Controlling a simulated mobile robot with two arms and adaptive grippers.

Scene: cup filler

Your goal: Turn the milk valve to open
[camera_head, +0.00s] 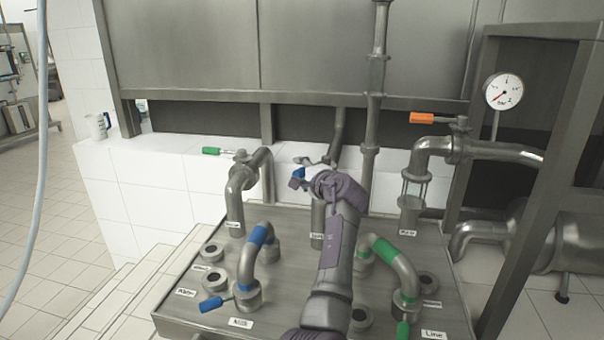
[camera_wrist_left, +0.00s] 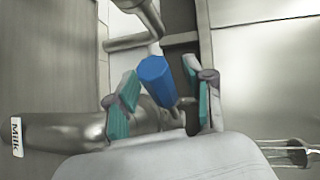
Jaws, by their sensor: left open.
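The milk valve's blue handle (camera_head: 299,173) shows at the back middle of the metal panel, beside the end of my left arm. In the left wrist view the blue handle (camera_wrist_left: 157,82) lies between the two teal-padded fingers of my left gripper (camera_wrist_left: 165,100). The fingers are spread, with a gap visible at least on the right side; contact on the left cannot be told. A "Milk" label (camera_wrist_left: 17,137) is at the left of that view. My left gripper (camera_head: 300,182) is partly hidden by its own wrist in the head view. My right gripper is not in view.
Other valves stand nearby: a green handle (camera_head: 211,151) at left, an orange handle (camera_head: 422,118) at right, a blue lever (camera_head: 211,304) at front left and a green lever (camera_head: 403,329) at front right. A pressure gauge (camera_head: 503,92) and a steel post (camera_head: 535,230) are at right.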

